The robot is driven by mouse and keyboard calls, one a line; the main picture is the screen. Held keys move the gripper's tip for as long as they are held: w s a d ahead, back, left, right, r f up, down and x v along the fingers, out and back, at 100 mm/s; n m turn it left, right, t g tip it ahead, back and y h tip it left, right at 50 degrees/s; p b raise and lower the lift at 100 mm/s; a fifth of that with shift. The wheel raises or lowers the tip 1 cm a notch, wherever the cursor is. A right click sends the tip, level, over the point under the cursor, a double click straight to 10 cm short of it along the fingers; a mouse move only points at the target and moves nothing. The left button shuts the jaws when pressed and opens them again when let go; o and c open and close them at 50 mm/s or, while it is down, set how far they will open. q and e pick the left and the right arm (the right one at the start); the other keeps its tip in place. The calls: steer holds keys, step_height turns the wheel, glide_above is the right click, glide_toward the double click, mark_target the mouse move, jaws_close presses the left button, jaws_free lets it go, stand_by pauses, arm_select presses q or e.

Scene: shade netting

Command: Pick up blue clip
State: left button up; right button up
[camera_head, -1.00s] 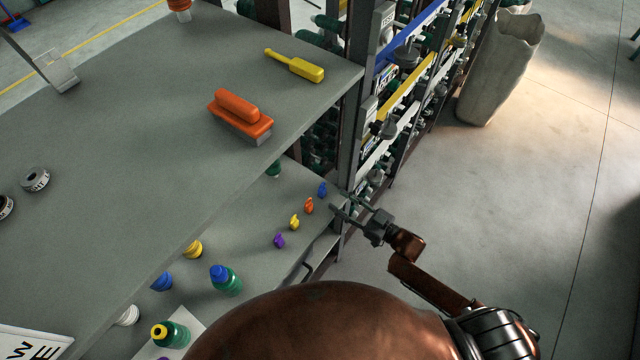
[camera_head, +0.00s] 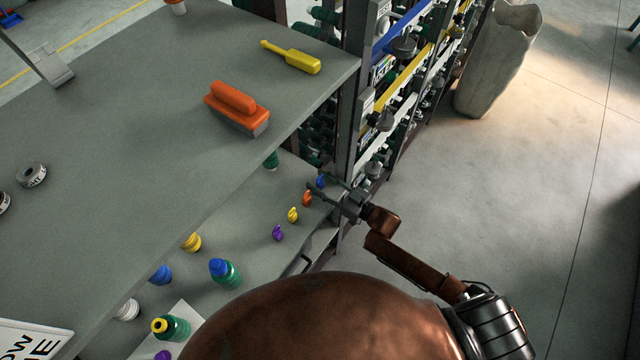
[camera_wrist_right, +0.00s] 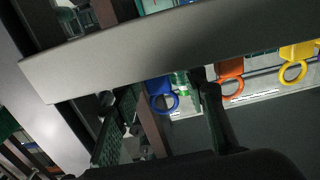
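The blue clip (camera_head: 320,181) is on the lower shelf (camera_head: 255,228), at the far end of a row with the orange clip (camera_head: 307,198), yellow clip (camera_head: 293,214) and purple clip (camera_head: 278,232). My right gripper (camera_head: 317,186) reaches in from the right, its fingers apart and empty, with the tips at the blue clip and partly covering it. In the right wrist view the blue clip (camera_wrist_right: 163,96) shows its ring between the two spread fingers. I cannot tell whether they touch it. My left gripper is not in view.
The upper shelf (camera_head: 130,130) overhangs the lower one and carries an orange brush (camera_head: 237,108) and a yellow brush (camera_head: 291,57).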

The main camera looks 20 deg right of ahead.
steer(key=c, duration=1.1)
steer(key=shift+o, duration=0.2)
steer(key=shift+r, duration=0.1)
